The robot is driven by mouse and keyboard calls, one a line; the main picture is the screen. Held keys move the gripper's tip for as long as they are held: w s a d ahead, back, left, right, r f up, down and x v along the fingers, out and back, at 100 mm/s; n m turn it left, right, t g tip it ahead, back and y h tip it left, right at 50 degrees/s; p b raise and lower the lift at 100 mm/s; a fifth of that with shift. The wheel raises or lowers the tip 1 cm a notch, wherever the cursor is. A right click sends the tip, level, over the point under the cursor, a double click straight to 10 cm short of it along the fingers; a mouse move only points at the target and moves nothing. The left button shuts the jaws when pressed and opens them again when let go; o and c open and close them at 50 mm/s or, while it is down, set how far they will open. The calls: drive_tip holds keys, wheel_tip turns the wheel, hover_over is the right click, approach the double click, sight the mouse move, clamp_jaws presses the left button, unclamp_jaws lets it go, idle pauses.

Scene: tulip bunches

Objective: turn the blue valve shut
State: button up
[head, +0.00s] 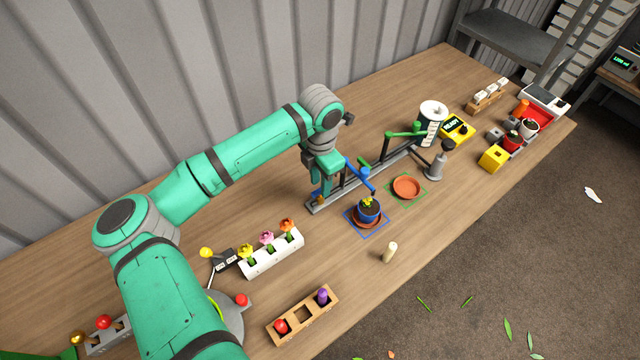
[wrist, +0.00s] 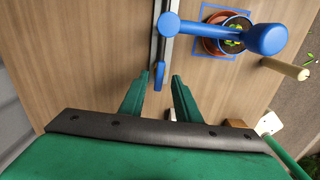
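The blue valve (head: 360,172) stands on a dark rail on the table. In the wrist view its blue arm (wrist: 215,31) reaches right over a potted plant (wrist: 232,30), and its narrow blue lever (wrist: 159,72) points down toward my gripper. My gripper (wrist: 162,80) is open, with two green fingers apart; the lever's tip appears between the fingertips, with gaps visible on the sides. Whether it is at the same depth is hard to tell. In the head view my gripper (head: 322,190) is over the rail's near-left end, beside the valve, and hides part of it.
A green valve (head: 405,132) stands farther along the rail (head: 385,163). The potted plant (head: 367,211) sits in a blue-outlined square; an empty terracotta saucer (head: 406,187) is in a green one. A cream candle-like cylinder (head: 389,251) and a white flower rack (head: 272,256) stand nearer.

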drive_tip(key=shift+f, duration=0.8)
drive_tip(key=shift+c, duration=0.3)
drive_tip(key=shift+a, duration=0.1)
clamp_jaws()
